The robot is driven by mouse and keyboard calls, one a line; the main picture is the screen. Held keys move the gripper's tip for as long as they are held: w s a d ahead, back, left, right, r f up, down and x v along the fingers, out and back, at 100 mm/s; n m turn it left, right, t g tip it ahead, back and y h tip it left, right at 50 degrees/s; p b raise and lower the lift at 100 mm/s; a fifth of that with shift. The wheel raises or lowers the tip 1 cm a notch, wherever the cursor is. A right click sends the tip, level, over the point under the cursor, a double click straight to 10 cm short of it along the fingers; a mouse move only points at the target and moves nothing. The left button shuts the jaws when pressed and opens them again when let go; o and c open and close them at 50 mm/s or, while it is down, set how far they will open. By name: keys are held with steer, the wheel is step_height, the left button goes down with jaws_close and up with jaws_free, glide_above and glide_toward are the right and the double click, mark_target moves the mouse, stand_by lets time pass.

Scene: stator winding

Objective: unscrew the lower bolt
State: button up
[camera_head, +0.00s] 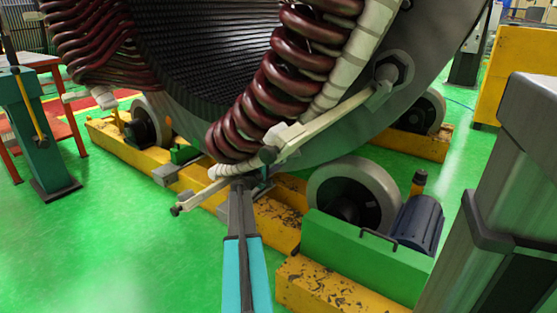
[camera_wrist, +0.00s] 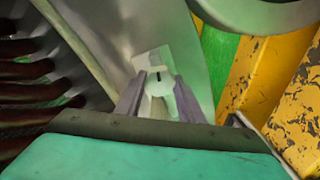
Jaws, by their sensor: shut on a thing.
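The lower bolt (camera_wrist: 163,88) shows in the wrist view as a pale round piece with a dark slot, in front of a pale square plate (camera_wrist: 150,62). My gripper (camera_wrist: 158,80) has one grey finger on each side of it and is shut on it. In the head view my gripper (camera_head: 243,183) reaches up to the lower part of a long pale bar (camera_head: 325,121) on the stator's front. The bolt itself is too small and hidden to make out there. A large hex-shaped fastening (camera_head: 393,68) sits at the bar's upper right end.
Dark red coils (camera_head: 299,50) line the big grey stator ring (camera_head: 408,40) just above my gripper. A grey roller wheel (camera_head: 350,192) and a green block (camera_head: 350,250) stand close on the right. Yellow beams (camera_head: 280,225) run below.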

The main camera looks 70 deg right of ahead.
steer(key=shift+n+p, duration=0.6)
steer(key=shift+n, duration=0.6)
steer(key=o, duration=1.1)
steer(key=shift+c, duration=0.2)
steer(key=shift+a, duration=0.2)
steer(key=p+v, duration=0.3)
steer(key=v, duration=1)
steer(key=shift+a, duration=0.25)
